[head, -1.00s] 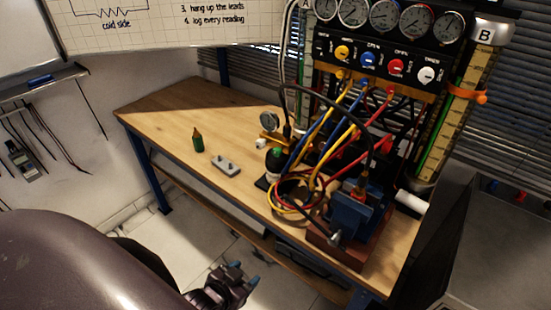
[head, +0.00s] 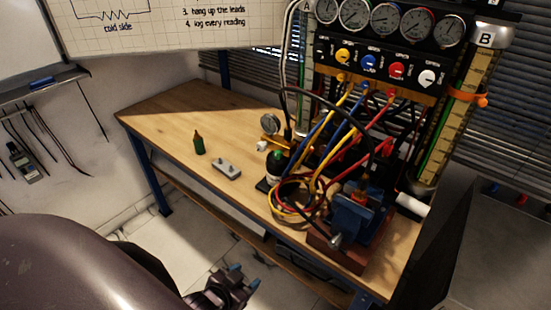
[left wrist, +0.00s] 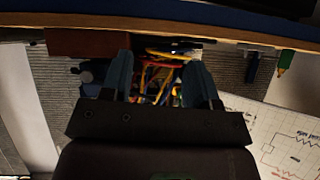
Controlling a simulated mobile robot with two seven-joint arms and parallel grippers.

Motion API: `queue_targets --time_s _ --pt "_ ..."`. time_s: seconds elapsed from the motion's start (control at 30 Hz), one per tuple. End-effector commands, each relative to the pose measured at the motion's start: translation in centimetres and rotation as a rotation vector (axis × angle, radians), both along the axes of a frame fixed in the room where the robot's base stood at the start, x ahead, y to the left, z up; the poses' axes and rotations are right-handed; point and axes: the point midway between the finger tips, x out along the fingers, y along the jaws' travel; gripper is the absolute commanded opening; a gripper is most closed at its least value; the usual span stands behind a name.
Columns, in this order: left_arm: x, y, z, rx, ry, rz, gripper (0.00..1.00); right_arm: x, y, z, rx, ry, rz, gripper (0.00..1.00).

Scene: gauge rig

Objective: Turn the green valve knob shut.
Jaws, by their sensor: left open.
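A small green cap or knob (head: 277,153) tops a short dark body on the bench, left of the coiled leads. I cannot tell for sure that it is the valve knob. The knobs on the gauge panel are yellow (head: 343,55), blue (head: 369,61), red (head: 397,68) and white (head: 427,76). My left gripper (head: 246,278) is low in front of the bench, apart from everything on it. In the left wrist view its two fingers (left wrist: 160,62) are spread with nothing between them. My right gripper is not in view.
The wooden bench (head: 165,113) is clear at its left end. Coiled leads (head: 283,208) and a blue vise (head: 352,217) crowd the right. The bench's front edge lies above my left gripper in the picture.

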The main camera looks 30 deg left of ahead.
Motion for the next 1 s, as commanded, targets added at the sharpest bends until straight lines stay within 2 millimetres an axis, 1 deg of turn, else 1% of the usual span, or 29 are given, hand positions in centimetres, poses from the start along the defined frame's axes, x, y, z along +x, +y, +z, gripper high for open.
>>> queue_targets --time_s 0.3,0.37,0.43,0.47,0.57,0.6,0.67,0.7,0.73,0.8,0.9,1.0 --pt "0.1 0.1 0.0 0.002 0.0 -0.001 0.55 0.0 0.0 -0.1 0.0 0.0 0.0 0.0" --pt "0.6 0.0 0.0 0.003 -0.011 -0.005 0.55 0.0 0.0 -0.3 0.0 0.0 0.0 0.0" --pt "1.9 0.0 0.0 0.008 -0.035 -0.016 0.55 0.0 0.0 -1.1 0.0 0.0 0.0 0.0" --pt "2.8 0.1 0.0 0.015 -0.05 -0.023 0.55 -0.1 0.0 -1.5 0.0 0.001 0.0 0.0" --pt "6.3 1.4 -0.2 0.055 -0.106 -0.047 0.55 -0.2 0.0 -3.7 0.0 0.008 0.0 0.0" --pt "7.9 2.2 -0.4 0.072 -0.132 -0.054 0.55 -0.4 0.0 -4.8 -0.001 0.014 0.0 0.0" --pt "10.5 3.5 -0.2 0.095 -0.19 -0.066 0.55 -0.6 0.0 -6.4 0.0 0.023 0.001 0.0" --pt "12.1 4.3 0.1 0.107 -0.237 -0.072 0.55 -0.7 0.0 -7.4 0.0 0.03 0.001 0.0" --pt "13.3 4.9 0.4 0.112 -0.277 -0.078 0.55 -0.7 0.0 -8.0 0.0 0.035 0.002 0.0" --pt "16.0 6.4 1.5 0.122 -0.375 -0.087 0.55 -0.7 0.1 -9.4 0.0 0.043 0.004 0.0" --pt "19.0 8.5 3.5 0.126 -0.529 -0.1 0.55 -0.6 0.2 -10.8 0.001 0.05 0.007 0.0" --pt "20.5 10.0 5.6 0.114 -0.663 -0.106 0.55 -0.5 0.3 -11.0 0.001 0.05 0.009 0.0"
